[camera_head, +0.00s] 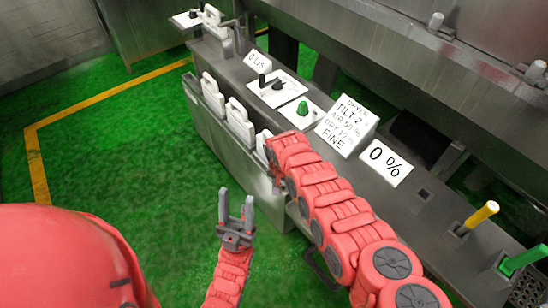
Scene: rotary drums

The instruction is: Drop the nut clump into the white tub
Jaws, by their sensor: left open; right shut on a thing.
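I see no nut clump and no white tub in the head view. My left gripper (236,212) is open and empty, its two fingers pointing up the picture above the green floor. My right arm reaches up to the front of the steel console. My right gripper (269,156) is mostly hidden by its own wrist. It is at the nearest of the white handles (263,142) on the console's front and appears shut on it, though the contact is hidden.
More white handles (240,124) line the front of the steel console (225,72). On top are a green button (303,108), a dryer sign (346,124) and a 0 % sign (385,162). Yellow (482,214) and green (525,259) handles stand right. Green floor is clear at left.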

